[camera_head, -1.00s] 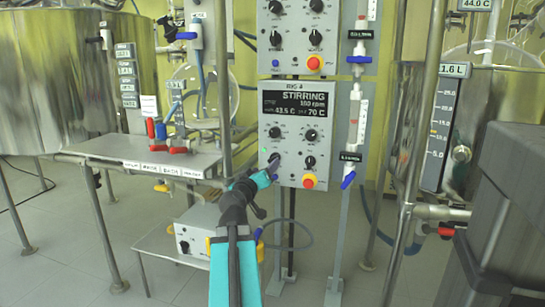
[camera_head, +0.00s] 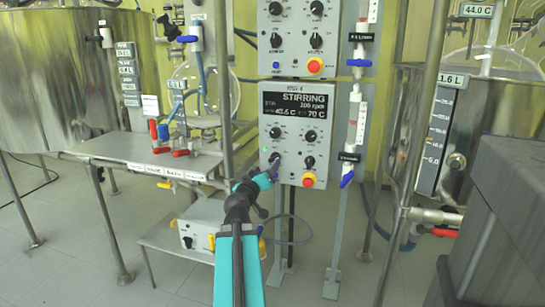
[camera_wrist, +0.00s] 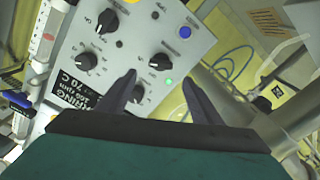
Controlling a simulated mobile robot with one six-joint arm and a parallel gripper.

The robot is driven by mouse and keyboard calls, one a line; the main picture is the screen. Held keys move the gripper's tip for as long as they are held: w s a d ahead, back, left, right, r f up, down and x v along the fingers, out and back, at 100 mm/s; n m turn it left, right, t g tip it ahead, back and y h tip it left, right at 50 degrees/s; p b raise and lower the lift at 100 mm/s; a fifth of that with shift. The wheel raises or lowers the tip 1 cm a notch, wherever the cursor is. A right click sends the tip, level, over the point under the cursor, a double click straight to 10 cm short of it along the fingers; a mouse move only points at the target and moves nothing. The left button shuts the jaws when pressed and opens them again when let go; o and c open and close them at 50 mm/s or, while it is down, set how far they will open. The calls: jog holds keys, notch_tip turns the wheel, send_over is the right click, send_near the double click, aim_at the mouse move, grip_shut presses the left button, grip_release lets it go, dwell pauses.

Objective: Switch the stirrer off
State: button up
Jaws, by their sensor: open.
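The lower grey control panel (camera_head: 295,119) has a black display (camera_head: 297,100) reading STIRRING, with a blurred rpm figure and 70 C. It carries several black knobs, a red-yellow button (camera_head: 308,180) and a lit green lamp (camera_wrist: 168,81). My gripper (camera_wrist: 158,78) is open and empty in front of the panel's left side. The lower-left knob (camera_wrist: 160,61) shows between and just beyond the fingertips. Contact cannot be told. The upper-left knob (camera_wrist: 135,93) lies between the fingers in the wrist view, partly hidden. A blue button (camera_wrist: 184,32) lies farther off, near the panel's corner.
A similar panel (camera_head: 296,38) is mounted above. White valves with blue handles (camera_head: 347,180) hang close on the right. A steel post (camera_head: 225,90) stands left of the panel. A bench with red-handled valves (camera_head: 183,153) is at left, a dark box (camera_head: 500,230) at right.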

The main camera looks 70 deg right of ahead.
aim_at(273, 159)
jog(key=shift+d+r+p, duration=0.1)
jog(key=shift+p, duration=0.4)
jog(key=shift+w+d+p, duration=0.15)
jog(key=shift+d+p, duration=0.3)
jog(key=shift+d, duration=1.6)
jog(key=shift+w+d+p, duration=0.1)
jog(key=shift+d+p, duration=0.3)
jog(key=shift+d, duration=1.65)
jog(key=shift+c, duration=0.4)
jog(key=c, duration=1)
jog(key=shift+f+n, duration=0.2)
jog(key=shift+n, duration=0.1)
jog(key=n, duration=0.5)
jog(key=shift+n+b, duration=0.3)
jog(key=shift+b, duration=0.1)
jog(key=n+p, duration=0.1)
jog(key=n, duration=0.4)
jog(key=shift+f+n, duration=0.1)
jog(key=shift+n, duration=0.3)
